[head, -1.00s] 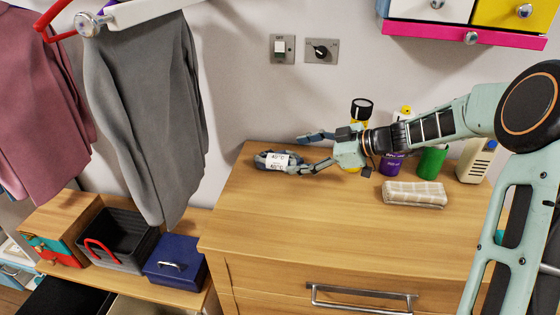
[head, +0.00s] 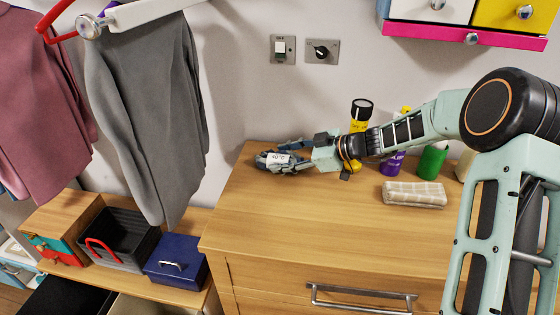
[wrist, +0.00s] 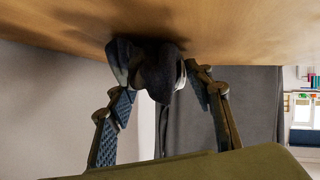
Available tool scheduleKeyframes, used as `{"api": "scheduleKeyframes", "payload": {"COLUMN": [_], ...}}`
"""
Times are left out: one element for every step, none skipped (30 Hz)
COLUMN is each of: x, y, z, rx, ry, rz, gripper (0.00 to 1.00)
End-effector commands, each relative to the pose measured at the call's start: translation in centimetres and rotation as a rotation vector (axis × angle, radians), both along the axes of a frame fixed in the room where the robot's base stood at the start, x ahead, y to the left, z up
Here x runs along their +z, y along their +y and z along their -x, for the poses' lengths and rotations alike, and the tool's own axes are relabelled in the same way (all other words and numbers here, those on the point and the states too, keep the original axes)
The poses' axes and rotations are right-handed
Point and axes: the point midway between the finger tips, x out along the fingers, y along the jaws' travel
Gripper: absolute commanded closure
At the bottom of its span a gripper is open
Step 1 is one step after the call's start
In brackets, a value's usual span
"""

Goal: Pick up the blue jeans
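In the wrist view the dark bundle (wrist: 158,72) sits between the two fingertips of my gripper (wrist: 162,85). The fingers look apart, and I see no firm closure on the bundle. The fingers hide part of it in the head view.
A folded checked cloth (head: 414,194), a green container (head: 432,160) and a yellow bottle with a black cap (head: 360,115) stand to the right. Grey trousers (head: 150,110) hang at the left above a blue box (head: 176,259). The front of the chest top (head: 300,225) is clear.

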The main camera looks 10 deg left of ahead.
Motion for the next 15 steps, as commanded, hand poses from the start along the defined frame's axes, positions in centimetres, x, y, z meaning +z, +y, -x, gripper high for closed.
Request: {"api": "scheduleKeyframes", "payload": {"x": [0.01,0.01,0.01,0.01,0.01,0.01,0.08,0.08,0.08,0.08,0.08,0.09,0.11,0.15,0.25], "y": [-0.02,-0.01,-0.02,-0.02,-0.02,-0.02,0.0,0.0,0.0,0.0,0.0,0.01,0.0,0.0,0.01], "z": [-0.01,-0.01,-0.01,-0.01,-0.01,-0.01,-0.02,-0.02,-0.02,-0.02,-0.02,-0.02,-0.01,-0.02,-0.03], "rx": [0.0,0.0,0.0,0.0,0.0,0.0,0.0,0.0,0.0,0.0,0.0,0.0,0.0,0.0,0.0], "ry": [0.0,0.0,0.0,0.0,0.0,0.0,-0.001,-0.001,-0.001,-0.001,-0.001,-0.001,-0.001,-0.001,-0.001], "rz": [0.0,0.0,0.0,0.0,0.0,0.0,-0.001,-0.001,-0.001,-0.001,-0.001,-0.001,-0.001,-0.001,-0.001], "gripper": [0.62,0.66,0.7,0.74,0.77,0.81,0.83,0.83,0.83,0.83,0.84,0.84,0.84,0.84,0.84]}}
